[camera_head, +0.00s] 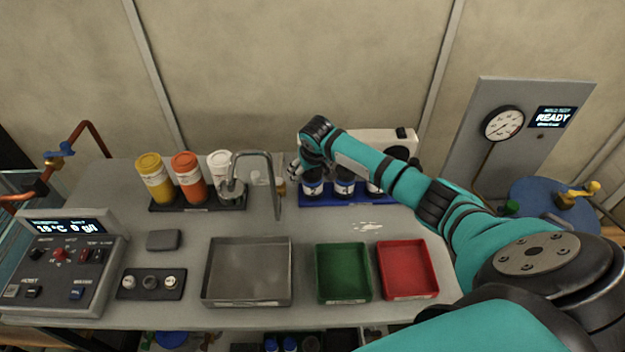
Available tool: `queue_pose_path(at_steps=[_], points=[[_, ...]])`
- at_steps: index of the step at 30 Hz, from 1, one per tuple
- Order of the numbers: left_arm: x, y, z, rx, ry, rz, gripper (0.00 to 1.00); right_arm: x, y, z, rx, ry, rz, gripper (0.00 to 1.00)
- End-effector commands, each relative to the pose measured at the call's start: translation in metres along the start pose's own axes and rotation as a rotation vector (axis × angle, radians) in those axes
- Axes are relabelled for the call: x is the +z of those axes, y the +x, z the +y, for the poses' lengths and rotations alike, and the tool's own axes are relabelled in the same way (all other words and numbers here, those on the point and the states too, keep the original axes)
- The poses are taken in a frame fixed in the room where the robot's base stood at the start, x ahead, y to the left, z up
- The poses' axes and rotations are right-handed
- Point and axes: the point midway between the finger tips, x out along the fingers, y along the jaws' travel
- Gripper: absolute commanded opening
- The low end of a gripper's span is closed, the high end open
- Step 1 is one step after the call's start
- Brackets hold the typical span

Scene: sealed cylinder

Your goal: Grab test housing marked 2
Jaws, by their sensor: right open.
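Three dark cylindrical test housings with white and blue bands stand in a blue rack (345,201) at the back of the bench. They are the left housing (313,187), the middle housing (344,187) and the right housing (374,188). Their number marks are too small to read. My right gripper (297,172) is open, at the left end of the rack, close to the top of the left housing. I cannot tell whether it touches it. My right arm passes over the rack and hides the tops of the housings. My left gripper is not in view.
A curved metal tap (273,185) stands just left of the rack. Beyond it is a black holder (198,206) with yellow, orange and white bottles. A metal tray (247,301), a green tray (343,298) and a red tray (410,294) lie in front.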

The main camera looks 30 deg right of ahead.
Motion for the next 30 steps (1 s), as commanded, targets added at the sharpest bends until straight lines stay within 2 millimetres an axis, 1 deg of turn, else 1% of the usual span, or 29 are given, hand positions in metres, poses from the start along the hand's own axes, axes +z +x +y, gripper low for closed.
queue_pose_path(at_steps=[3, 8, 24, 27, 30], points=[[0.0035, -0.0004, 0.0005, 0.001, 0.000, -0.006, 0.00, -0.0006, 0.0034, 0.0001, 0.000, 0.000, 0.002, 0.86], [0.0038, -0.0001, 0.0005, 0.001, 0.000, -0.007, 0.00, -0.0005, 0.0033, 0.0001, 0.000, 0.000, 0.002, 0.86], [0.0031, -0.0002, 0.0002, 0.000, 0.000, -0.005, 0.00, -0.0006, 0.0029, 0.0005, 0.001, 0.000, 0.002, 0.15], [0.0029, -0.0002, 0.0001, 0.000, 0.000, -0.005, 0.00, -0.0006, 0.0029, 0.0006, 0.001, 0.000, 0.002, 0.03], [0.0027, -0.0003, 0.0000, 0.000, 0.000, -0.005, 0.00, -0.0019, 0.0019, 0.0005, 0.000, 0.001, 0.005, 0.03]])
